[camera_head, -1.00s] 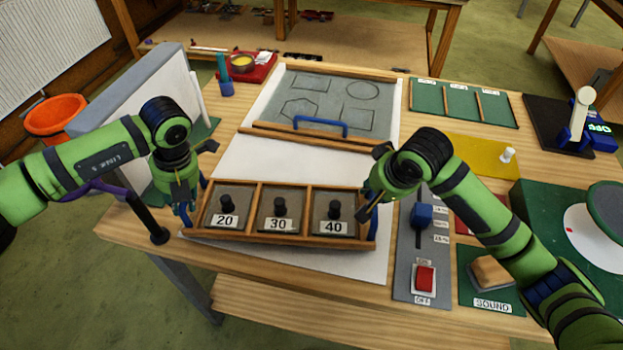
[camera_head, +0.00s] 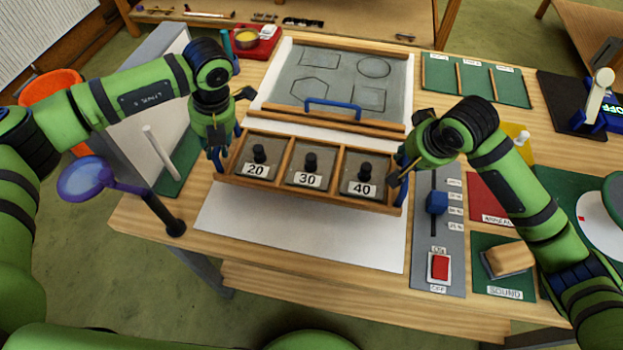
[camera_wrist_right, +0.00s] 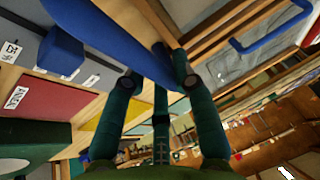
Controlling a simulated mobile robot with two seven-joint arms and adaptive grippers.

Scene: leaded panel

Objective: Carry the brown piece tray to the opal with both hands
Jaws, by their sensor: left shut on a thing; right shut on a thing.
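The brown piece tray (camera_head: 304,190) is a wooden tray with three compartments, labelled 20, 30 and 40, each with a black-knobbed piece. My left gripper (camera_head: 219,152) is shut on its left end. My right gripper (camera_head: 402,178) is shut on its right end, where a blue grip bar (camera_wrist_right: 112,38) fills much of the right wrist view. The tray looks level, over the white sheet (camera_head: 300,232). Whether it touches the sheet is hard to tell. Just behind it lies a grey panel (camera_head: 343,88) with outlined shapes. No label shows which surface is the opal.
A wooden rail with a blue handle (camera_head: 333,103) lies close behind the tray. A slider and switch panel (camera_head: 425,275) and a sound pad (camera_head: 505,262) are on the right. A magnifier (camera_head: 87,180) stands at front left. The white sheet in front is clear.

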